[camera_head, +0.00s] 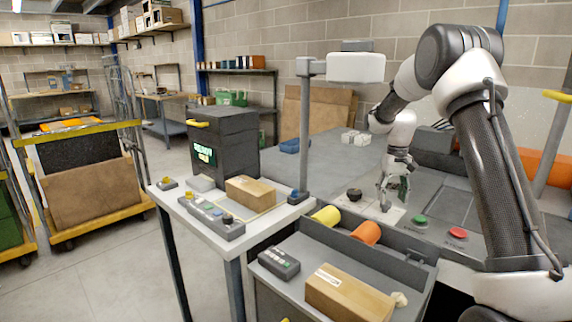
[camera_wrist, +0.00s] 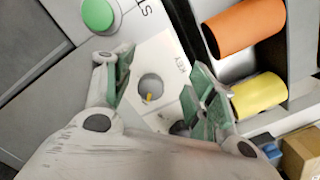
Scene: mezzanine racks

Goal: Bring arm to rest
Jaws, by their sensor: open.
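My gripper (camera_head: 393,190) points down over a white plate (camera_head: 375,203) on the grey bench. In the wrist view my gripper (camera_wrist: 158,90) is open, with its two green-padded fingers apart and nothing between them. A dark round knob (camera_head: 354,195) stands just left of my gripper in the head view. My arm reaches in from the right, bent at the elbow.
A green button (camera_head: 420,219) and a red button (camera_head: 458,232) sit right of my gripper. Yellow (camera_head: 326,216) and orange (camera_head: 366,233) cylinders lie in a grey tray in front. A grey post (camera_head: 305,130) with a white head (camera_head: 356,68) stands left of my arm. Cardboard boxes (camera_head: 250,188) lie nearer.

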